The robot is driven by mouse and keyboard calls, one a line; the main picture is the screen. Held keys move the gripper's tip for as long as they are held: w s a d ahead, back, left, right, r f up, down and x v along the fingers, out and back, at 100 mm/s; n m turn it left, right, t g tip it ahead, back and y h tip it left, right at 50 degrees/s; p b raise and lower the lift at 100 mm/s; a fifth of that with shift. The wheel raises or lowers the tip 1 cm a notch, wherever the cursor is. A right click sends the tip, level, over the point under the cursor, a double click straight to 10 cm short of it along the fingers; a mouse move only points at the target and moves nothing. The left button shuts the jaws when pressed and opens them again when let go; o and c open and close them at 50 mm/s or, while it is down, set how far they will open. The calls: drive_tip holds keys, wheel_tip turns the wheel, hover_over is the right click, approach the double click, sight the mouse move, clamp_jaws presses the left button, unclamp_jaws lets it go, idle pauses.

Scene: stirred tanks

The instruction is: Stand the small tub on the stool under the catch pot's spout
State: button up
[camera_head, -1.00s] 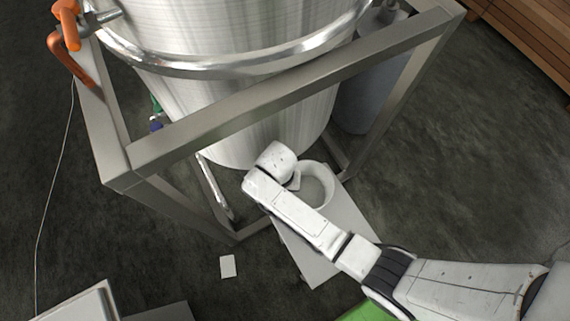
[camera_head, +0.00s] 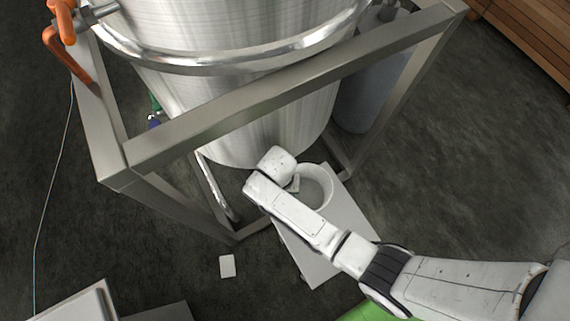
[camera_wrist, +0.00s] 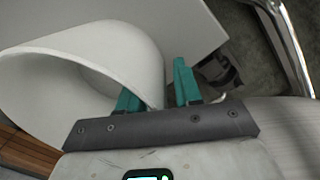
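The small white tub (camera_head: 318,190) stands on the pale stool (camera_head: 347,235), beside the big steel tank's lower wall. My gripper's wrist hides part of the tub in the head view. In the wrist view the tub (camera_wrist: 90,50) fills the left side, with its open mouth towards the lower left. My gripper (camera_wrist: 158,88) has two teal fingers spread apart. The left finger is at the inner side of the tub's wall and the right one outside, with a gap showing beside the wall. I cannot make out the catch pot's spout.
The steel tank (camera_head: 240,110) stands in a square metal frame (camera_head: 290,95) whose bar crosses above the stool area. A grey cylinder (camera_head: 365,95) stands behind the frame's right side. An orange-handled valve (camera_head: 62,25) is upper left. The dark floor at right is open.

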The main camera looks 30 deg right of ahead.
drive_tip(key=shift+r, duration=0.15)
wheel_tip(320, 180, up, 12)
drive_tip(key=p, duration=0.2)
drive_tip(key=shift+w+a, duration=0.3)
drive_tip(key=shift+a, duration=0.15)
drive_tip(key=s+d+r+n, duration=0.3)
drive_tip(key=s+d+r, duration=0.1)
drive_tip(key=s+d, duration=0.3)
drive_tip(key=s+d+r+n+t, duration=0.1)
drive_tip(key=s+d+r+n, duration=0.2)
drive_tip(key=s+d+r, duration=0.2)
drive_tip(key=s+d, duration=0.2)
drive_tip(key=s, duration=0.2)
drive_tip(key=shift+s+n+t+y, duration=0.3)
drive_tip(key=shift+n, duration=0.1)
drive_tip(key=shift+a+f, duration=0.1)
